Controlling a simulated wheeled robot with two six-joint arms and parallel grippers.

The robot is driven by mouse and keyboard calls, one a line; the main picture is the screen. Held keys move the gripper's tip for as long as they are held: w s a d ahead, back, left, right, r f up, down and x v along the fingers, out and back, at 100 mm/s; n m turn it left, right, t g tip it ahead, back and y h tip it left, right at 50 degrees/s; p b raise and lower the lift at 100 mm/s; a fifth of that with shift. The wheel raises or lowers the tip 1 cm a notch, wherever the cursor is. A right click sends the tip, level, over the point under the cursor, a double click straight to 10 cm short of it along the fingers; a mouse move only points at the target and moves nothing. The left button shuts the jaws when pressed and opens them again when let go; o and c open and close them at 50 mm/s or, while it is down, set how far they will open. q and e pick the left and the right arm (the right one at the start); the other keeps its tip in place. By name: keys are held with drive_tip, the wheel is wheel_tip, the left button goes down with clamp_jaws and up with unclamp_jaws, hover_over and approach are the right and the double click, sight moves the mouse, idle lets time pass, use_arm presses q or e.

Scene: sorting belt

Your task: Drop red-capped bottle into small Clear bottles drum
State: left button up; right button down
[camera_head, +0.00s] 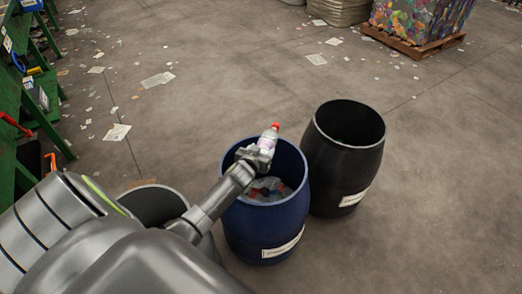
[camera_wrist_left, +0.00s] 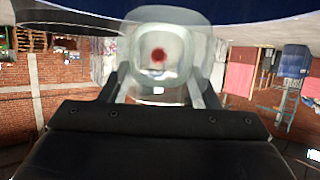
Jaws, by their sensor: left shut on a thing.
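The red-capped bottle (camera_head: 268,138) is clear with a pale label, and its red cap points up. My left gripper (camera_head: 257,152) is shut on it and holds it above the mouth of the blue drum (camera_head: 265,225). In the left wrist view the bottle (camera_wrist_left: 158,50) sits between the fingers of my left gripper (camera_wrist_left: 160,85), seen from its base with the red cap showing through. Several bottles lie inside the blue drum. The drum has a white label whose text is too small to read. My right gripper is not in view.
A black drum (camera_head: 344,165) stands to the right of the blue drum. Another dark drum (camera_head: 153,204) is partly hidden behind my arm. Green racks (camera_head: 25,100) stand at the left. Paper scraps litter the floor, and a bale on a pallet (camera_head: 413,45) is at the back right.

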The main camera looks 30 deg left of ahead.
use_arm(q)
drive_tip(key=o, duration=1)
drive_tip(key=shift+o, duration=0.2)
drive_tip(key=shift+f, duration=0.1)
drive_tip(key=p+v, duration=0.1)
drive_tip(key=v, duration=1.6)
drive_tip(key=shift+s+p, duration=0.25)
drive_tip(key=shift+p, duration=0.15)
